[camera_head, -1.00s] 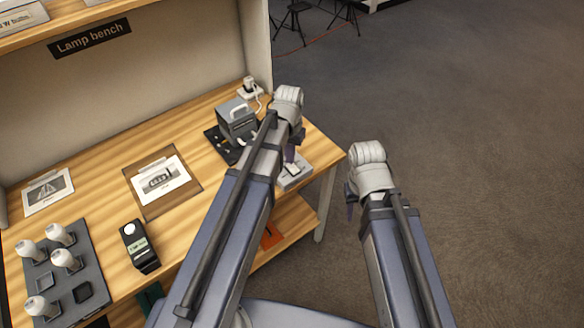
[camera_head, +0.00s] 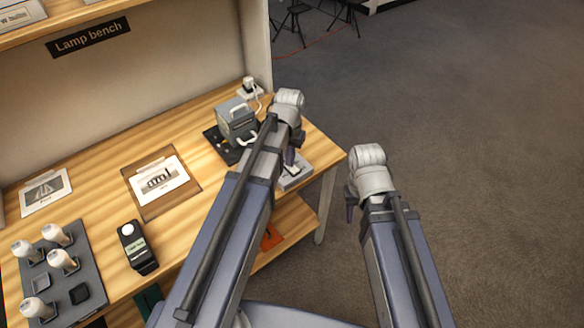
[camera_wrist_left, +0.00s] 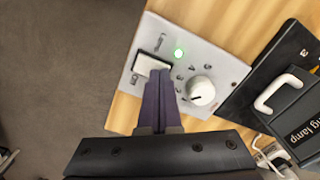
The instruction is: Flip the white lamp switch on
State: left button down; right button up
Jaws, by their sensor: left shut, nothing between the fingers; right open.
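A light grey control box (camera_wrist_left: 225,65) lies near the bench's right front corner; it also shows in the head view (camera_head: 299,174), partly hidden by my left arm. In the left wrist view it bears a white rocker switch (camera_wrist_left: 150,66), a glowing green light (camera_wrist_left: 179,53) and a round white knob (camera_wrist_left: 201,90). My left gripper (camera_wrist_left: 160,74) is shut and empty, with its tips at the switch's lower edge; I cannot tell whether they touch. A grey lamp unit with a handle (camera_head: 237,117) stands behind the box. My right gripper (camera_head: 349,208) is open, off the bench's right side.
A tray (camera_head: 91,262) with several white bulbs, a dark handheld meter (camera_head: 138,250) and a picture card (camera_head: 160,183) lie on the wooden bench (camera_head: 105,185) to the left. A small white socket with a plug (camera_head: 250,90) is at the back. Open floor lies right.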

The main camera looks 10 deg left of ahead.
pick_arm(q)
jog(key=shift+r, duration=0.15)
notch_tip(320, 180, up, 7)
jog(key=p, duration=0.7)
jog(key=shift+d, duration=0.1)
jog(key=s+d+m+y, duration=0.1)
jog(key=s+d+m, duration=0.1)
jog(key=s+d, duration=0.8)
jog(key=s, duration=0.4)
jog(key=shift+s+d, duration=0.15)
jog(key=shift+s, duration=0.05)
